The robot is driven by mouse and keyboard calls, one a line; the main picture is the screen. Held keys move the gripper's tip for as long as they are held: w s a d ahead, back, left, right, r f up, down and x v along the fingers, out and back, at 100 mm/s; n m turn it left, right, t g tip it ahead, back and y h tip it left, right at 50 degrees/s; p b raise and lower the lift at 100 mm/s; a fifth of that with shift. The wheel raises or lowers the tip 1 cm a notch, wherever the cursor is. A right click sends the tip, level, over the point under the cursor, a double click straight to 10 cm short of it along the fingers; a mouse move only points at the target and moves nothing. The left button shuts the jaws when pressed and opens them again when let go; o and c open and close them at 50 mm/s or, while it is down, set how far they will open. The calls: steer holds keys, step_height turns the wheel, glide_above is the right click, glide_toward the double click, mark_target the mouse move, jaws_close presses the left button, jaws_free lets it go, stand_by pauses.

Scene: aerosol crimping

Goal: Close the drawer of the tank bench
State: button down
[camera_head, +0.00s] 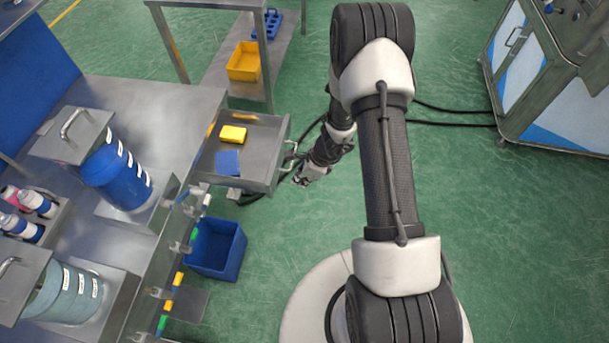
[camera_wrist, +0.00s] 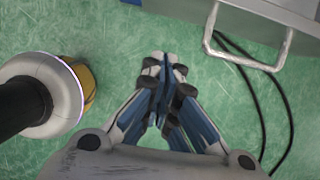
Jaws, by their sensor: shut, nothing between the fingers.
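The drawer (camera_head: 242,150) of the tank bench (camera_head: 150,105) stands pulled out to the right. A yellow sponge (camera_head: 232,134) and a blue block (camera_head: 228,162) lie in it. The drawer's bar handle (camera_head: 289,167) is on its front face, and the handle also shows in the wrist view (camera_wrist: 246,60) at the upper right. My gripper (camera_head: 300,180) is just right of the handle, apart from it. In the wrist view, my gripper (camera_wrist: 163,62) has its fingertips together with nothing between them, over the green floor.
A blue bin (camera_head: 217,250) stands on the floor below the drawer. Blue and teal tanks (camera_head: 118,175) stand on the bench. A shelf with a yellow tray (camera_head: 244,62) is behind. A machine cabinet (camera_head: 545,80) is at the right; black cables (camera_head: 450,124) cross the floor.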

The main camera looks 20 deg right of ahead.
steer(key=shift+w+a+f+b, duration=0.15)
steer(key=shift+w+a+f, duration=0.3)
steer(key=shift+a, duration=0.3)
steer(key=shift+w+a+f+b, duration=0.1)
steer(key=shift+w+a+f, duration=0.35)
steer(key=shift+a, duration=0.35)
steer(key=shift+w+a+f+b, duration=0.15)
steer(key=shift+w+a+f, duration=0.3)
steer(key=shift+a, duration=0.3)
